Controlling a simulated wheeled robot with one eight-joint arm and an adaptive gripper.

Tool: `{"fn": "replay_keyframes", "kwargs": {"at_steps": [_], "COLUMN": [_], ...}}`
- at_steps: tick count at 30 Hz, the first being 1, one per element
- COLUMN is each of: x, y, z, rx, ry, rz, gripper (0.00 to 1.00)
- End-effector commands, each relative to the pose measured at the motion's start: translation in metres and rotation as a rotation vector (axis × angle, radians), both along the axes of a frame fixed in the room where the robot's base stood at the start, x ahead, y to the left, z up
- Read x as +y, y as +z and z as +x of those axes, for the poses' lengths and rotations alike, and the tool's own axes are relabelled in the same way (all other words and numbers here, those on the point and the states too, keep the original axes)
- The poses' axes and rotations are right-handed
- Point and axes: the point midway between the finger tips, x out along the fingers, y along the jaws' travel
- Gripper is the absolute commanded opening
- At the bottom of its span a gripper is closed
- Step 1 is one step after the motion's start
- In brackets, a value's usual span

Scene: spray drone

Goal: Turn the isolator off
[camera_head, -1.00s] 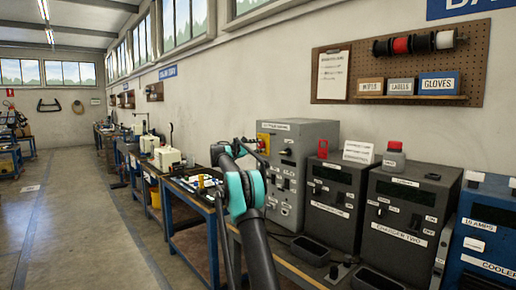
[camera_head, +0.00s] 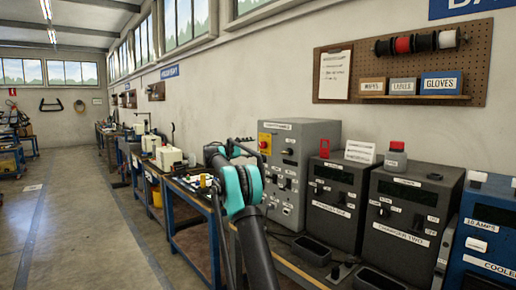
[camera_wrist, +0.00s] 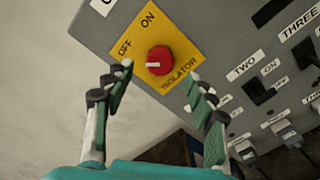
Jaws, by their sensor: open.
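The isolator is a red round knob (camera_wrist: 160,60) on a yellow plate (camera_wrist: 183,80) marked ON, OFF and ISOLATOR, on a grey panel. The knob's white mark points left in the wrist view, closer to the OFF label than to ON. In the head view the yellow plate (camera_head: 265,139) is at the upper left of the grey cabinet (camera_head: 318,132). My gripper (camera_wrist: 160,78) is open, its two fingers spread on either side of the knob's lower side. No contact shows. In the head view my arm partly covers the gripper and the cabinet.
Switches labelled TWO (camera_wrist: 258,90) and THREE (camera_wrist: 305,52) sit right of the isolator, with connectors below. A dark charger unit (camera_head: 336,195) stands right of the cabinet. Blue benches (camera_head: 190,235) run along the wall; the floor (camera_head: 80,230) to the left is clear.

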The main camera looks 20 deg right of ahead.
Motion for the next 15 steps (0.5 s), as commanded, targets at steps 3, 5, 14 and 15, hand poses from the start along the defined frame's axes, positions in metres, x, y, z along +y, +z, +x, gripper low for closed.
{"fn": "replay_keyframes", "kwargs": {"at_steps": [3, 5, 14, 15], "x": [0.026, 0.036, 0.069, 0.07], "y": [0.0, 0.0, 0.0, 0.0], "z": [-0.009, -0.012, -0.024, -0.025], "rx": [0.0, 0.0, 0.0, 0.0], "ry": [0.002, 0.002, 0.001, 0.0], "rz": [0.0, 0.0, 0.0, 0.0], "gripper": [0.56, 0.56, 0.56, 0.56]}}
